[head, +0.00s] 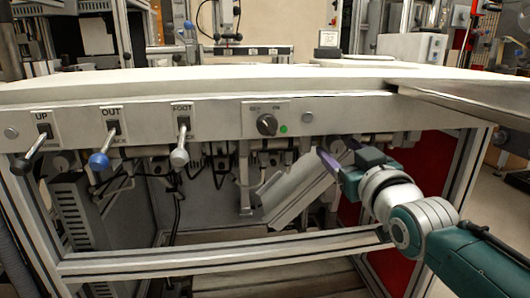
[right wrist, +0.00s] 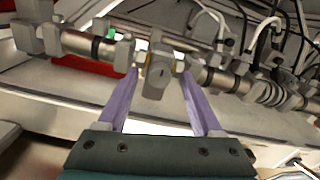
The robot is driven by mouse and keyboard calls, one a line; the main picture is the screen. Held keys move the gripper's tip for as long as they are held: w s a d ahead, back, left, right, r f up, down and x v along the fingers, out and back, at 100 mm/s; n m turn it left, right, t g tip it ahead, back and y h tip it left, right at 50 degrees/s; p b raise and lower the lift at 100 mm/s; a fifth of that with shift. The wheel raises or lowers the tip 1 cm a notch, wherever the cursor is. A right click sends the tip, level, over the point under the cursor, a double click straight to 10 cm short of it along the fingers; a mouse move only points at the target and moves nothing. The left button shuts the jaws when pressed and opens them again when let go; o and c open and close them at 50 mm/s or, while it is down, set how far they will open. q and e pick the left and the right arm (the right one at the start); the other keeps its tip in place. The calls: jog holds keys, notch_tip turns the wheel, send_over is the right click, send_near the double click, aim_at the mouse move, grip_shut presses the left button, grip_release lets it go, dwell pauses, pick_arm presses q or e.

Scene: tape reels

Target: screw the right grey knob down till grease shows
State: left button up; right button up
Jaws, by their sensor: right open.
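In the right wrist view a small grey knob-like part (right wrist: 162,74) with a slot on its face sits on a metal pipe assembly. My right gripper (right wrist: 158,82) is open, with its two purple fingers on either side of this part. Whether the fingers touch it, I cannot tell. In the head view my right gripper (head: 337,152) is under the table's front edge at the right, and the part there is too small to make out clearly. No grease can be made out. My left gripper is not in view.
The table's front panel (head: 220,123) carries a black lever (head: 28,155), a blue-knobbed lever (head: 99,160), a grey-knobbed lever (head: 180,157) and a rotary switch (head: 267,125). Pipes and cables crowd the space below. A metal crossbar (head: 220,256) runs low in front.

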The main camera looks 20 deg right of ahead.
jog(key=p+v, duration=0.2)
jog(key=v, duration=0.6)
jog(key=shift+s+p, duration=0.4)
jog(key=shift+a, duration=0.1)
jog(key=s+a+r+n+g+y+p, duration=0.1)
jog(key=s+a+r+g+p, duration=0.35)
jog(key=s+r+p, duration=0.45)
jog(key=s+a+r+n+g+y+p, duration=0.1)
jog(key=s+a+r+g+y+p, duration=0.15)
jog(key=s+r+g+p, duration=0.7)
jog(key=s+a+r+n+y+p, duration=0.1)
jog(key=s+a+r+p, duration=0.45)
jog(key=p, duration=0.75)
notch_tip(320, 180, up, 36)
jog(key=p, duration=3.5)
jog(key=shift+w+d+r, duration=0.15)
jog(key=shift+d, duration=0.3)
